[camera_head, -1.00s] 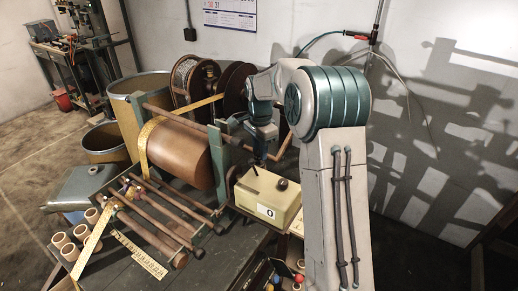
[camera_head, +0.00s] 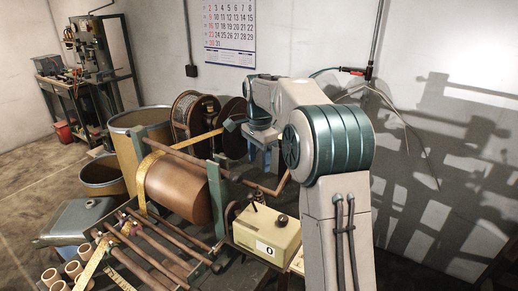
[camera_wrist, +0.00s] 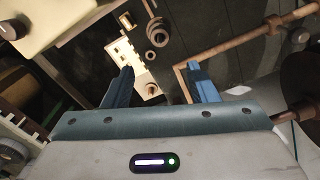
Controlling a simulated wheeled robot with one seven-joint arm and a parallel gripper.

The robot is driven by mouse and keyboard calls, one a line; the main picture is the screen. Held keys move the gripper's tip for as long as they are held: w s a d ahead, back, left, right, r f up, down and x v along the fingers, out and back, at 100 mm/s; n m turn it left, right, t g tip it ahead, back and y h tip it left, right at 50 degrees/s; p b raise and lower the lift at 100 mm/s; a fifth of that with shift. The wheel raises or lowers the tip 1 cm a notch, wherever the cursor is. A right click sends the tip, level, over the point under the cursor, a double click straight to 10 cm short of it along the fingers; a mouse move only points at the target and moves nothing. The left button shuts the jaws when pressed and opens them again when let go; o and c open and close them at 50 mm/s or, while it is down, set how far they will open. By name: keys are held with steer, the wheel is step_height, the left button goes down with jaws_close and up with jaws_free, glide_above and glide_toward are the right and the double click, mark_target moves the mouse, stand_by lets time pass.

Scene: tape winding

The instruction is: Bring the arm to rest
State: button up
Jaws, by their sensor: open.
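My gripper (camera_wrist: 160,80) shows in the wrist view with its two blue fingers apart and nothing between them. In the head view my arm is raised at the middle right, and the gripper end hangs behind the winding machine, partly hidden by the machine and my arm. The machine's brown drum (camera_head: 180,188) has yellow tape (camera_head: 146,172) around its left end. A bent crank handle (camera_head: 274,188) sticks out at its right, apart from my gripper; it also shows in the wrist view (camera_wrist: 196,56).
A cream box (camera_head: 266,232) marked 0 stands right of the drum. Cable reels (camera_head: 192,118) and bins (camera_head: 140,120) are behind and left. Wooden rollers (camera_head: 150,250) and several cups (camera_head: 72,270) are in front. A wall with a calendar (camera_head: 230,32) closes the back.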

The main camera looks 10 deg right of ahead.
step_height(320, 180, up, 4)
steer(key=s+n, duration=0.3)
steer(key=s, duration=0.5)
steer(key=s+f+n+t, duration=0.1)
steer(key=s+n, duration=0.3)
steer(key=s, duration=0.4)
steer(key=s+a+n+t, duration=0.1)
steer(key=s+n, duration=0.2)
steer(key=s, duration=0.5)
steer(key=shift+s+f, duration=0.3)
steer(key=shift+f, duration=0.1)
steer(key=s+f+n+t, duration=0.1)
steer(key=s+f+n, duration=0.2)
steer(key=s+f, duration=0.2)
steer(key=s, duration=0.3)
steer(key=shift+n, duration=0.4)
